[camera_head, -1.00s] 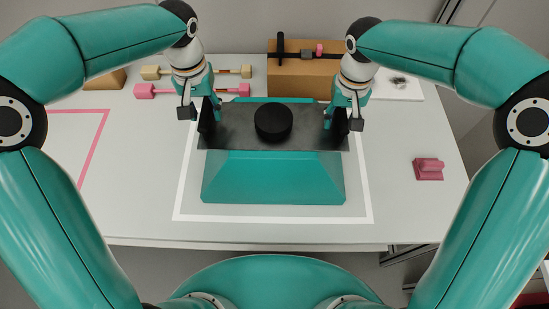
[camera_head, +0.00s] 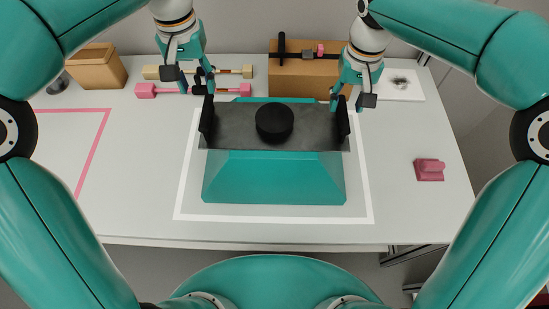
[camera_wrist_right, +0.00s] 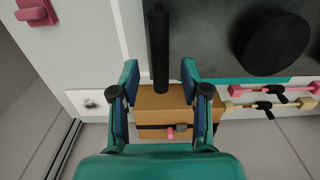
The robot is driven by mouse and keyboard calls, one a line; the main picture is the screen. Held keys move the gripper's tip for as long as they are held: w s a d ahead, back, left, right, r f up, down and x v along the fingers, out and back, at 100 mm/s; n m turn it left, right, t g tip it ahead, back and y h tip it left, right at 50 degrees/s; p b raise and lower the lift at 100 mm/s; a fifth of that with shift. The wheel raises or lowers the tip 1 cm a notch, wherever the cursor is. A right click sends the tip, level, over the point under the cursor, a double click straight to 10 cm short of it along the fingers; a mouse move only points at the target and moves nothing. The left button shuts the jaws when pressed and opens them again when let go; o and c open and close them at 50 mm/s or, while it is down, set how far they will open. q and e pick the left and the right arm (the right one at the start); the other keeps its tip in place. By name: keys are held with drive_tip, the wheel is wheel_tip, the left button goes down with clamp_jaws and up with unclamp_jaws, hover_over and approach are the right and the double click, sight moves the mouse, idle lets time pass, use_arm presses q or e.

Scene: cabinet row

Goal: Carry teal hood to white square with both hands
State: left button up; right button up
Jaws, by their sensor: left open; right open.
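The teal hood (camera_head: 272,178) has a sloped teal front, a dark grey top, a black round collar (camera_head: 274,122) and upright black handles at both ends. It rests on the table inside the white square outline (camera_head: 270,219). My left gripper (camera_head: 191,82) is open and empty, above and behind the left handle (camera_head: 207,116), clear of it. My right gripper (camera_head: 351,102) is open by the right handle (camera_head: 343,120). In the right wrist view the handle (camera_wrist_right: 158,45) runs between its spread fingers, with gaps at both sides.
A cardboard box (camera_head: 300,75) with a black bar on it stands behind the hood. Pink (camera_head: 160,90) and yellow dumbbell-like bars lie at the back left. A pink block (camera_head: 429,170) sits at the right. A pink outline (camera_head: 95,150) marks bare table at the left.

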wheel_tip(320, 180, up, 5)
drive_tip(key=shift+r, duration=0.15)
idle(0.5)
